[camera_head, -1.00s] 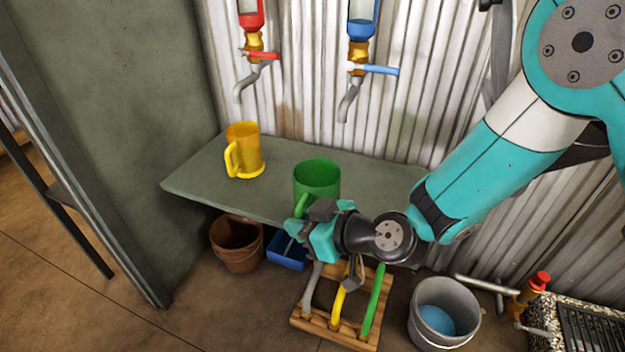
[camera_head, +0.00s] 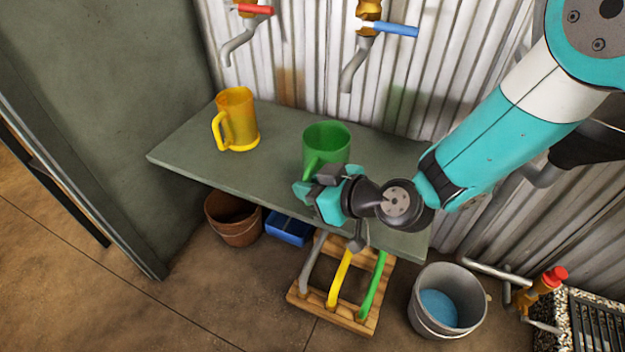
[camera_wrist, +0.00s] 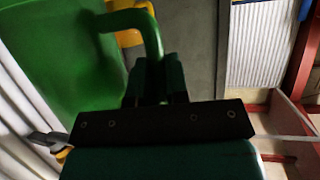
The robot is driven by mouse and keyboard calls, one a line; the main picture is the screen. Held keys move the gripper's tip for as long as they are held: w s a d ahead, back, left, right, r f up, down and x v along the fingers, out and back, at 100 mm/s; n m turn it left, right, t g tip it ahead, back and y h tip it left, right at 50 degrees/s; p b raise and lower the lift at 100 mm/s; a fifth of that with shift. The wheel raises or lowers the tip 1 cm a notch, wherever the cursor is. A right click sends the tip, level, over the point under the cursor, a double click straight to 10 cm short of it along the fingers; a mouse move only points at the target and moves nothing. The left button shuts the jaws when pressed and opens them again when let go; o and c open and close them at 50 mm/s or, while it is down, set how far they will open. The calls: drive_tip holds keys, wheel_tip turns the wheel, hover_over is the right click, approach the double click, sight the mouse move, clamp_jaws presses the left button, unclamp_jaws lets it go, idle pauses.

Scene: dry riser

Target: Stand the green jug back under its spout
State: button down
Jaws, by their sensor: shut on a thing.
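The green jug (camera_head: 327,141) is upright at the middle of the grey-green shelf (camera_head: 190,155), near its front edge. I cannot tell whether its base touches the shelf. My gripper (camera_head: 312,180) is shut on the jug's handle, in front of the jug. In the wrist view the green jug (camera_wrist: 62,50) fills the upper left, and its curved handle runs down between the fingers of my gripper (camera_wrist: 158,85). Two spouts hang from the wall above the shelf: one with a red lever (camera_head: 238,48) at left, one with a blue lever (camera_head: 352,68) above the jug.
A yellow jug (camera_head: 238,122) stands on the shelf at left. Below are a brown pot (camera_head: 233,222), a blue box (camera_head: 289,230), a wooden rack (camera_head: 345,318) with coloured handles, and a grey bucket (camera_head: 425,318) of water. The shelf between the jugs is clear.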

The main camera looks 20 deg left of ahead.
wheel_tip(320, 180, down, 3)
drive_tip(key=shift+f+b, duration=0.15)
drive_tip(key=shift+b, duration=0.7)
drive_tip(key=shift+w, duration=0.2)
drive_tip(key=shift+w+d+b, duration=0.2)
drive_tip(key=shift+w+b, duration=0.35)
drive_tip(key=shift+w, duration=1.75)
drive_tip(key=shift+w+d+b, duration=0.2)
drive_tip(key=shift+w+b, duration=0.3)
drive_tip(key=shift+w, duration=1.8)
drive_tip(key=shift+s+d+f+b, duration=0.1)
drive_tip(key=shift+s+f+b, duration=0.05)
drive_tip(key=shift+f+b, duration=0.45)
drive_tip(key=c, duration=1)
unclamp_jaws()
drive_tip(key=shift+c, duration=0.2)
drive_tip(key=shift+r, duration=0.1)
drive_tip(key=shift+r, duration=0.1)
